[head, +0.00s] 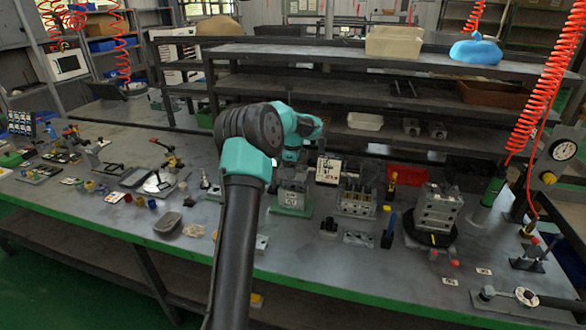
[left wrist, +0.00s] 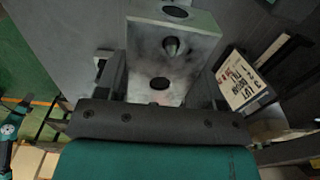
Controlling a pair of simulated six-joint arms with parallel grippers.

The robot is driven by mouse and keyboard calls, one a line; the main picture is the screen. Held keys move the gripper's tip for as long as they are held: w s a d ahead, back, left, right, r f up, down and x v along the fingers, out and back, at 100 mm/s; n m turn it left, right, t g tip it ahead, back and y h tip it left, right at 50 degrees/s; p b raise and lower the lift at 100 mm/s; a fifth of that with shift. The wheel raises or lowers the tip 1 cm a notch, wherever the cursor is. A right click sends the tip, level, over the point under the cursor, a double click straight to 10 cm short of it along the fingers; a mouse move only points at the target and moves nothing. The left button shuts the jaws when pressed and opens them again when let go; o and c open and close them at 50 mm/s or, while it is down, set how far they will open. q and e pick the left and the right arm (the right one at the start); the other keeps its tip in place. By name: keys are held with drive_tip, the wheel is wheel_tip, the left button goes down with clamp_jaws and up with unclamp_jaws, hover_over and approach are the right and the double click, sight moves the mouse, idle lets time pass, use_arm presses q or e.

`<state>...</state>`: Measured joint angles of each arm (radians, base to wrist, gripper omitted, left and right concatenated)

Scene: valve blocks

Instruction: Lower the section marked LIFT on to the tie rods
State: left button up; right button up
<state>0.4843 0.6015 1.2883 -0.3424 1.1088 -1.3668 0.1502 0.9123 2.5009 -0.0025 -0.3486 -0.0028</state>
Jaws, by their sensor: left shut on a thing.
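My left gripper (head: 292,172) points down at the middle of the bench. In the left wrist view its two fingers (left wrist: 162,88) stand on either side of a grey metal section (left wrist: 185,42) with round holes, shut on it. In the head view this section (head: 291,194) is under the gripper, at a green base (head: 291,211); whether it touches the base I cannot tell. Its marking is not readable. To the right, a stack of grey blocks (head: 437,207) stands on a black round plate (head: 431,235). I cannot make out the tie rods clearly. My right gripper is out of view.
A lettered card (head: 328,170) stands behind the section and shows in the left wrist view (left wrist: 246,84). A rack of grey blocks (head: 357,200) and a blue-handled tool (head: 389,230) lie between section and stack. A red bin (head: 407,175) is behind. Shelves (head: 380,60) rise at the back.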

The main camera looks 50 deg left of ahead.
use_arm(q)
drive_tip(key=shift+f, duration=1.55)
drive_tip(key=o, duration=1.3)
wheel_tip(320, 180, up, 18)
drive_tip(key=shift+f, duration=0.25)
idle(0.5)
